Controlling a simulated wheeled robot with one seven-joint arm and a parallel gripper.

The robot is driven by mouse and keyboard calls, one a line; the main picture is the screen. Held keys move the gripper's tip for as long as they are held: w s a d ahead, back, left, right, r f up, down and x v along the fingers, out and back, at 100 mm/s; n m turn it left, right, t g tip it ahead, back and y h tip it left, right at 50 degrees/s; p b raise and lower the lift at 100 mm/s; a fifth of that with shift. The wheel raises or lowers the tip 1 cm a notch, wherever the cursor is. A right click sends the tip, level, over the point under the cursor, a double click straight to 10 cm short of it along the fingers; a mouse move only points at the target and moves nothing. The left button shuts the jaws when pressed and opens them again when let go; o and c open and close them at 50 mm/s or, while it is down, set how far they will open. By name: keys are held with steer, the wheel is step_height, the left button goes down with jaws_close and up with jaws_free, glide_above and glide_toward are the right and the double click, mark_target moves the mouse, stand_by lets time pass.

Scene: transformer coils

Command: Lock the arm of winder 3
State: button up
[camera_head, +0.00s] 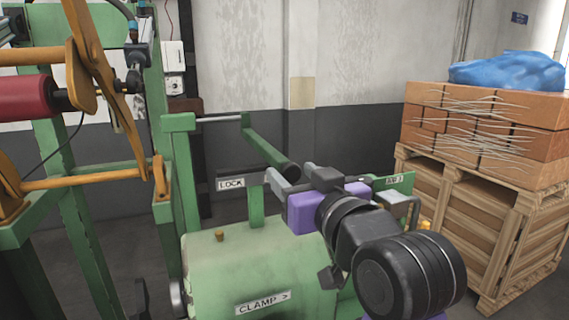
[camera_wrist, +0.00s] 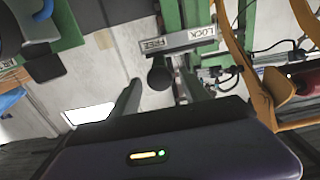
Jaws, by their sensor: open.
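The green lever arm (camera_head: 265,150) slopes from a bracket by the winder's upright down to a dark round end. My gripper (camera_head: 288,182), with a purple body, is open close to that end; I cannot tell whether they touch. A plate marked LOCK (camera_head: 231,184) stands on a green post left of the gripper. In the wrist view the plate (camera_wrist: 180,46) reads LOCK and FREE, with a dark round knob (camera_wrist: 160,78) just beside it. The green winder drum (camera_head: 250,265) lies below, marked CLAMP. The gripper and my arm hide part of the winder.
A green frame with a red roll (camera_head: 25,97) and orange arms (camera_head: 95,175) stands at left. A wooden crate (camera_head: 485,215) stacked with orange-brown blocks and a blue bundle (camera_head: 508,70) is at right. A grey wall stands behind.

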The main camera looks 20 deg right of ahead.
mark_target(284, 161)
steer(key=shift+w+p, duration=0.4)
steer(key=shift+w, duration=2)
jaws_close()
